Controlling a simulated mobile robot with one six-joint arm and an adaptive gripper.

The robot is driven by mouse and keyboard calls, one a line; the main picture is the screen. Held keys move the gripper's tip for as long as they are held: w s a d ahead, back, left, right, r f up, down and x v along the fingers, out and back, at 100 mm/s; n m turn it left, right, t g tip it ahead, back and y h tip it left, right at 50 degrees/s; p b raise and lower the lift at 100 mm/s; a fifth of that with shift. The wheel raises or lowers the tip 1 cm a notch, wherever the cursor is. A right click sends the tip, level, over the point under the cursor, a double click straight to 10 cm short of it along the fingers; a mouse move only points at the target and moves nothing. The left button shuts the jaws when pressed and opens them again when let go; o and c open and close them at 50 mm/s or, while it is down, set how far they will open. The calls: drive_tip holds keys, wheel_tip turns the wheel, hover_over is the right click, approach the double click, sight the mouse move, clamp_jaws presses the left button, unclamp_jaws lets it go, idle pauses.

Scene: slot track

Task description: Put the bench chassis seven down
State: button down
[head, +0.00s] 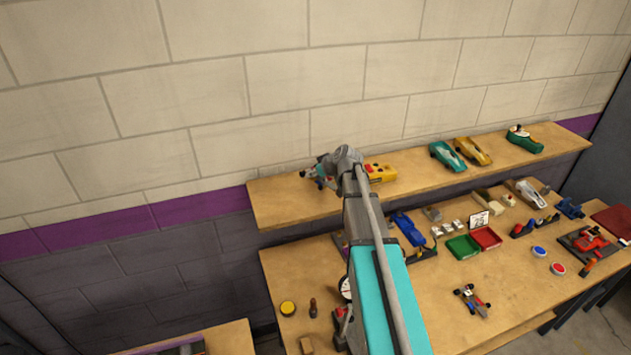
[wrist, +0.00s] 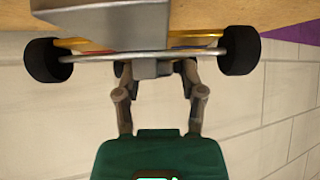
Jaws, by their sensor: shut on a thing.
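My gripper (head: 327,177) is over the upper shelf at its left part, partly hidden behind my own arm in the head view. In the wrist view my gripper (wrist: 157,72) is shut on a chassis (wrist: 150,56) with black wheels, a silver axle and a yellow bar. A grey block (wrist: 105,13) covers part of it there. In the head view only a small part of this chassis (head: 309,174) shows beside the gripper. Whether it touches the shelf I cannot tell. No number is readable on it.
The upper shelf (head: 275,205) is clear left of my gripper. On the lower bench (head: 420,325) lies another small chassis (head: 471,299).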

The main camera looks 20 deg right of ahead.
sight(315, 188)
drive_tip(key=shift+w+f+b, duration=0.4)
drive_tip(key=shift+f+b, duration=0.1)
drive_tip(key=shift+f, duration=0.1)
drive_tip(key=shift+f+b, duration=1.4)
drive_tip(key=shift+f, duration=0.05)
drive_tip(key=shift+f, duration=0.1)
drive_tip(key=shift+c, duration=1)
unclamp_jaws()
drive_tip(key=shift+s+r, duration=0.1)
drive_tip(key=shift+r, duration=0.15)
drive_tip(key=shift+s+d+r+p, duration=0.25)
drive_tip(key=shift+s+r+p, duration=0.25)
drive_tip(key=shift+p, duration=0.1)
drive_tip(key=shift+p+v, duration=3.35)
drive_tip(key=shift+v, duration=1.85)
